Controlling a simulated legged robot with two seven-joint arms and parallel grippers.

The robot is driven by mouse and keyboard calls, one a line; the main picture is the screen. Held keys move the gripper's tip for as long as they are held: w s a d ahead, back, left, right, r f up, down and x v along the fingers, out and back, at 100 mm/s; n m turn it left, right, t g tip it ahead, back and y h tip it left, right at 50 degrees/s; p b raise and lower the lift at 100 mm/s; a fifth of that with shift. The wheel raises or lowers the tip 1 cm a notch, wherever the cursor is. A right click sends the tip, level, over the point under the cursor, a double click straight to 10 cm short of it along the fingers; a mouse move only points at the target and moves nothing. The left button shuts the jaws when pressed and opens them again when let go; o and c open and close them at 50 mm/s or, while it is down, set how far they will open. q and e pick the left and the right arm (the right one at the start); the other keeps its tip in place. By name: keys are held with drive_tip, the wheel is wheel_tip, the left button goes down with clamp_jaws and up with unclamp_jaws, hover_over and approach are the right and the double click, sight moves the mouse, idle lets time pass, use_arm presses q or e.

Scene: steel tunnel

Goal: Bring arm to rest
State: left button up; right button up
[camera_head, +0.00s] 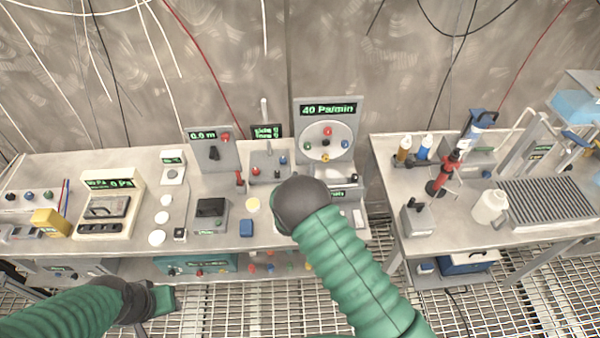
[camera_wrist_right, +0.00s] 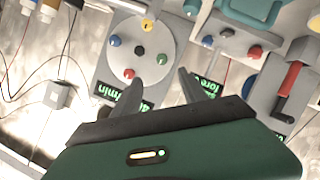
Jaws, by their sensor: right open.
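My right arm (camera_head: 350,262), in a green sleeve, reaches up from the lower right in the head view. Its dark rounded joint hangs over the right end of the left bench and hides my right gripper there. In the right wrist view my right gripper (camera_wrist_right: 160,80) is open, its two dark fingers apart with nothing between them. It faces the round dial plate (camera_wrist_right: 140,50) with coloured knobs, also in the head view (camera_head: 327,141). My left arm (camera_head: 70,308) lies low at the lower left, before the bench front; its gripper's fingers cannot be made out.
The left bench (camera_head: 120,170) carries panels, knobs and a yellow block (camera_head: 48,221). A red-handled lever (camera_wrist_right: 291,85) is right of the gripper in the wrist view. The right bench (camera_head: 450,226) holds a white bottle (camera_head: 489,206) and a ribbed tray (camera_head: 545,200). Grating floor (camera_head: 262,318) lies in front.

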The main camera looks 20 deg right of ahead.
drive_tip(key=s+a+r+m+g+y+b, duration=0.1)
drive_tip(key=s+a+r+g+y+b, duration=0.15)
drive_tip(key=s+a+r+y, duration=0.3)
use_arm(q)
drive_tip(key=f, duration=0.1)
drive_tip(key=f+b, duration=0.1)
drive_tip(key=f, duration=0.1)
drive_tip(key=f+b, duration=0.1)
drive_tip(key=shift+a+f, duration=0.25)
drive_tip(key=shift+a, duration=0.15)
use_arm(e)
drive_tip(key=s+g+y, duration=0.1)
drive_tip(key=s+g, duration=0.6)
drive_tip(key=s, duration=2)
drive_tip(key=shift+s+d+r+m, duration=0.3)
drive_tip(key=shift+s+r, duration=0.05)
use_arm(q)
drive_tip(key=shift+a, duration=0.1)
use_arm(e)
drive_tip(key=shift+a, duration=0.15)
